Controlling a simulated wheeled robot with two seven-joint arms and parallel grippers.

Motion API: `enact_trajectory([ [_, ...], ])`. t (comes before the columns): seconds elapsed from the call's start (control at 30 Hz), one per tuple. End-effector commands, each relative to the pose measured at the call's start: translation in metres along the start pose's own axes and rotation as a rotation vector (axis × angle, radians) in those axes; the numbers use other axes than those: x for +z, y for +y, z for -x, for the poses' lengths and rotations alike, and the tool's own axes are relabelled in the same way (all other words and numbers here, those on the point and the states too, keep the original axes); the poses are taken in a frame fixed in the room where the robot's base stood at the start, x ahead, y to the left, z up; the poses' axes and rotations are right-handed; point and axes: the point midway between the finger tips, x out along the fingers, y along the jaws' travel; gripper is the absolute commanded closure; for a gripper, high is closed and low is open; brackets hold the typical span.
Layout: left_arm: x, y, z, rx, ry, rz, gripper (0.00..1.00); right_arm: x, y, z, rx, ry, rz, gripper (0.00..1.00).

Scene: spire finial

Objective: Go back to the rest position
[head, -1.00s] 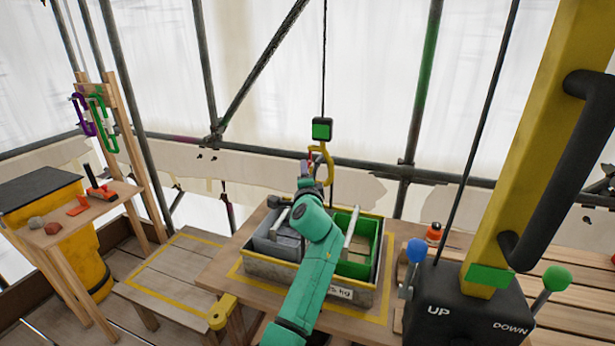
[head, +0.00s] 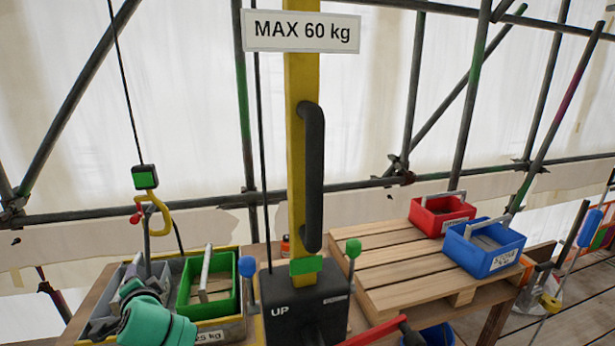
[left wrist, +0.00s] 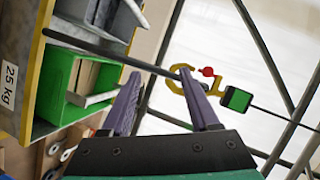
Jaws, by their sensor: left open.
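My left arm shows teal at the bottom left of the head view, in front of the crate. My left gripper (left wrist: 161,73) shows two purple fingers in the left wrist view. They are apart, with nothing visibly clamped between them. A yellow hook (head: 155,214) with a red ball hangs from a black and green block (head: 145,177) on a cable. A dark upright rod (head: 147,250) runs from the grey crate (head: 222,331) up to the hook. I cannot tell whether the hook holds it. In the left wrist view the hook (left wrist: 190,96) appears close to the right-hand finger. My right gripper is not visible.
A yellow post (head: 302,80) with a black handle rises from the UP lever box (head: 307,302). A green bin (head: 232,291) sits in the crate. A red bin (head: 442,213) and a blue bin (head: 486,246) stand on the pallet (head: 395,285) at right.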

Motion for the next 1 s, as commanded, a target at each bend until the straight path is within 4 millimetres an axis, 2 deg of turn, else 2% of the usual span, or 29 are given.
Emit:
enact_trajectory([
  [0.03,0.018,0.036,0.019,0.105,-0.023,0.071,0.39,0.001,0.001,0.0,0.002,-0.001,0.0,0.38],
  [0.1,0.037,0.082,0.05,0.26,-0.064,0.178,0.39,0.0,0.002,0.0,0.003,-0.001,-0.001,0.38],
  [0.2,0.054,0.129,0.089,0.439,-0.119,0.275,0.39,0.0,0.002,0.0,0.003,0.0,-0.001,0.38],
  [0.3,0.067,0.162,0.125,0.579,-0.172,0.334,0.39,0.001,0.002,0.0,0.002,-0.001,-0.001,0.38],
  [0.5,0.084,0.205,0.189,0.799,-0.269,0.402,0.39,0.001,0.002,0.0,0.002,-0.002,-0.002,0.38],
  [0.73,0.1,0.234,0.26,1.016,-0.379,0.438,0.39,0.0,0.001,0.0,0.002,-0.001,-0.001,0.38],
  [0.77,0.102,0.241,0.263,1.031,-0.391,0.44,0.39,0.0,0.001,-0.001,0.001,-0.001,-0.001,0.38],
  [0.8,0.105,0.255,0.254,1.028,-0.395,0.436,0.39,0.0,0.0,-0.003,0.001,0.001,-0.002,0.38],
  [1.0,0.122,0.316,0.231,1.037,-0.416,0.419,0.39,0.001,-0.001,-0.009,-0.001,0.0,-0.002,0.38],
])
